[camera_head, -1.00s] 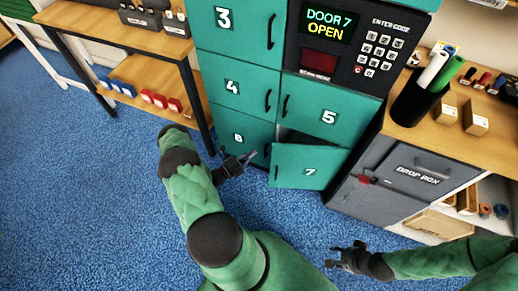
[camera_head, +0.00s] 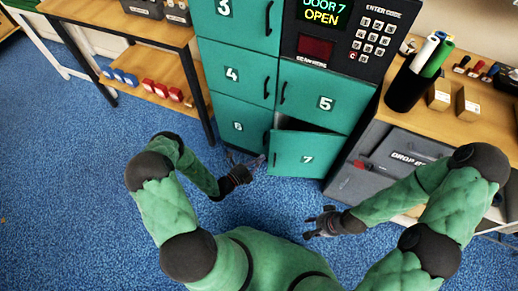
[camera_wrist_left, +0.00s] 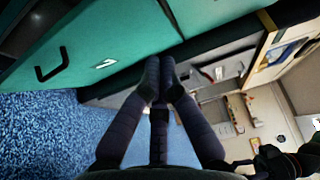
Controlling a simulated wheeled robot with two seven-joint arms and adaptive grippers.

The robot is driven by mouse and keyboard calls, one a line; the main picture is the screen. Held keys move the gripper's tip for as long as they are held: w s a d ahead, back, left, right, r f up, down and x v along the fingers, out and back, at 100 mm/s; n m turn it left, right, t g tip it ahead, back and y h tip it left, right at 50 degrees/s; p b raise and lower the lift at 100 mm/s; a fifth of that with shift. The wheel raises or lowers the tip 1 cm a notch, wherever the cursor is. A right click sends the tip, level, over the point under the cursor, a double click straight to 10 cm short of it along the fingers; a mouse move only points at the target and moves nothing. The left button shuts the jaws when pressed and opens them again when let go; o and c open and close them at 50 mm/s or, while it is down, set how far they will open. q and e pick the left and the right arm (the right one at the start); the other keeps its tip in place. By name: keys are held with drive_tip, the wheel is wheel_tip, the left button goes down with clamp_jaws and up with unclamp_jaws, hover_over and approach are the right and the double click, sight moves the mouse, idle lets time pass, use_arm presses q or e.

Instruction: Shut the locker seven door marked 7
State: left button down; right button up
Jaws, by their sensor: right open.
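The green locker door marked 7 (camera_head: 296,160) stands ajar at the bottom right of the locker block, with a dark gap above its top edge. My left gripper (camera_head: 259,160) is just left of the door's free edge, low near the floor; I cannot tell if it touches. In the left wrist view my left gripper's fingers (camera_wrist_left: 160,66) are together with nothing between them. A green door with a black handle (camera_wrist_left: 52,65) and a small label fills that view's upper left. My right gripper (camera_head: 315,220) is open and empty, in front of the door.
The panel display (camera_head: 324,13) reads DOOR 7 OPEN. Doors 4 (camera_head: 234,75), 5 (camera_head: 322,100) and 6 (camera_head: 236,126) look shut. A grey drop box (camera_head: 366,178) stands to the right under a wooden counter. Blue floor (camera_head: 80,200) is clear to the left.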

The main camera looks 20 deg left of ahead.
use_arm(q)
drive_tip(key=b, duration=0.2)
approach(284, 134)
drive_tip(key=d, duration=0.3)
drive_tip(key=w, duration=0.1)
drive_tip(key=w+b, duration=0.1)
drive_tip(key=w, duration=0.1)
drive_tip(key=w+b, duration=0.1)
drive_tip(key=shift+w+a, duration=0.3)
drive_tip(key=shift+r, duration=0.1)
